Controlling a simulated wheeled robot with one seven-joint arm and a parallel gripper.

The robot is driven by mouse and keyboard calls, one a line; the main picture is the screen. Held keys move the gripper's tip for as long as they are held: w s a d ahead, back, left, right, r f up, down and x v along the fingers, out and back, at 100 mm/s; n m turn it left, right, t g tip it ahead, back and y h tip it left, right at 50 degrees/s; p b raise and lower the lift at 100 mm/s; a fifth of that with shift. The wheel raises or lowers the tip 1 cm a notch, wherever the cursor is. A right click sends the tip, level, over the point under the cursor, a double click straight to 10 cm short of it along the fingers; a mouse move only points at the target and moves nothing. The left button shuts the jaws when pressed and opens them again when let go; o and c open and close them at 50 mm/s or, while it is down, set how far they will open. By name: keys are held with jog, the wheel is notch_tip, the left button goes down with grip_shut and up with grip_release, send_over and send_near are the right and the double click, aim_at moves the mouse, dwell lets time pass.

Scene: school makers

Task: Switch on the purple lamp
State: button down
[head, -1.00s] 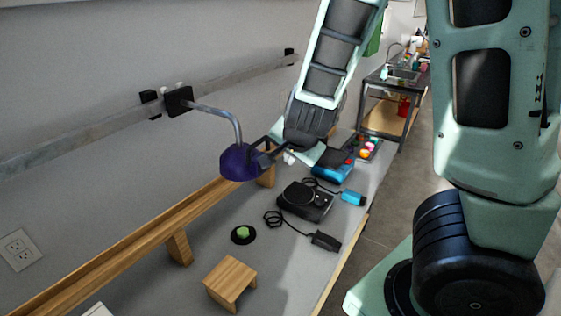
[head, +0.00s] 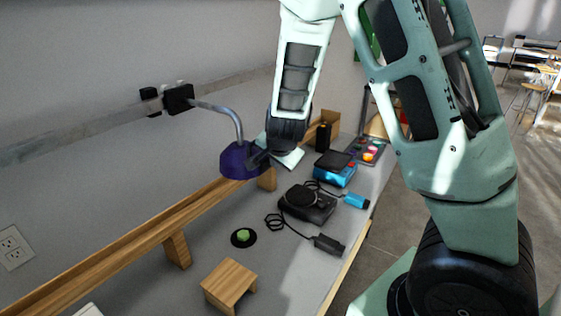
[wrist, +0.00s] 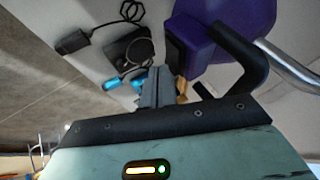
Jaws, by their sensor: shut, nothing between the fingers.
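The purple lamp (head: 234,163) hangs above the bench on a curved metal arm fixed to a wall rail. No glow shows on it in the head view. My gripper (head: 258,157) is shut and empty, close against the lamp's right side; I cannot tell whether it touches. In the wrist view the purple shade (wrist: 228,22) fills the top right, with a dark finger part overlapping it. A green button on a black disc (head: 243,236) sits on the bench below the lamp.
A long wooden rail stand (head: 125,248) runs along the wall, with a small wooden stool (head: 229,282) in front. A black device (head: 306,203) with cables, a blue box (head: 335,172) and a tray (head: 367,150) stand to the right.

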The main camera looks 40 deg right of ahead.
jog(key=shift+w, duration=0.35)
dwell(0.3)
jog(key=shift+s+a+p, duration=0.35)
jog(key=shift+a+p, duration=0.15)
jog(key=shift+a, duration=0.25)
